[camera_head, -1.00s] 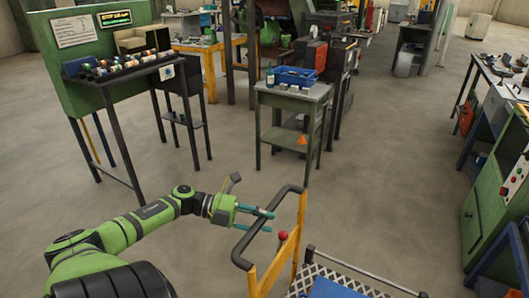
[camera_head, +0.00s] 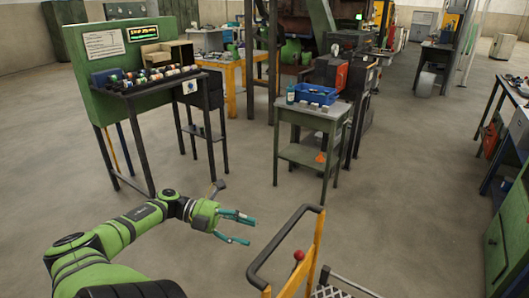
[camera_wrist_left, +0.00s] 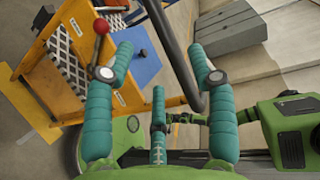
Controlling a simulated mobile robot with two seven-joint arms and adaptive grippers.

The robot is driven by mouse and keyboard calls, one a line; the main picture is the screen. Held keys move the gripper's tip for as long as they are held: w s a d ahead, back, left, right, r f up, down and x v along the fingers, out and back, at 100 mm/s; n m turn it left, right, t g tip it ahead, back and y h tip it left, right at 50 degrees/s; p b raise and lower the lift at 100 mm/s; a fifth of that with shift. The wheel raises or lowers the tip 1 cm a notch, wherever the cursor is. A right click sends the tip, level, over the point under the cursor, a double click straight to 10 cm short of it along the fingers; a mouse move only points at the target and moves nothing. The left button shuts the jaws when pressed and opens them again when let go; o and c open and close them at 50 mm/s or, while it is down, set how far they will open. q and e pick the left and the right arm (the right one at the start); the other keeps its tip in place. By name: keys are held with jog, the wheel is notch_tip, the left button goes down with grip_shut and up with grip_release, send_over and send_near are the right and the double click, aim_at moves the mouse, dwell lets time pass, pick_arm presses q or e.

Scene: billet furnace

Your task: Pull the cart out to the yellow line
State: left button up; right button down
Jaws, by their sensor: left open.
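The cart (camera_head: 313,252) is at the lower right of the head view, partly cut off. It has a yellow frame, a black bar handle (camera_head: 285,239) and a red-knobbed lever (camera_head: 298,255). My left gripper (camera_head: 246,230) is open and empty, left of the handle with a visible gap. In the left wrist view, the black handle (camera_wrist_left: 172,45) crosses the space between the teal fingers of the gripper (camera_wrist_left: 162,58); contact does not show. The cart's yellow panel (camera_wrist_left: 70,60) and mesh deck are at the upper left there. My right gripper is out of view. I cannot make out the yellow line.
A grey-topped table (camera_head: 310,112) with a blue bin (camera_head: 317,93) stands beyond the cart. A green display stand (camera_head: 95,60) with a row of small cylinders is at the left. A green cabinet (camera_head: 508,235) is at the right edge. The floor between them is clear.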

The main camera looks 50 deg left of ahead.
pick_arm(q)
jog(key=shift+v, duration=1.3)
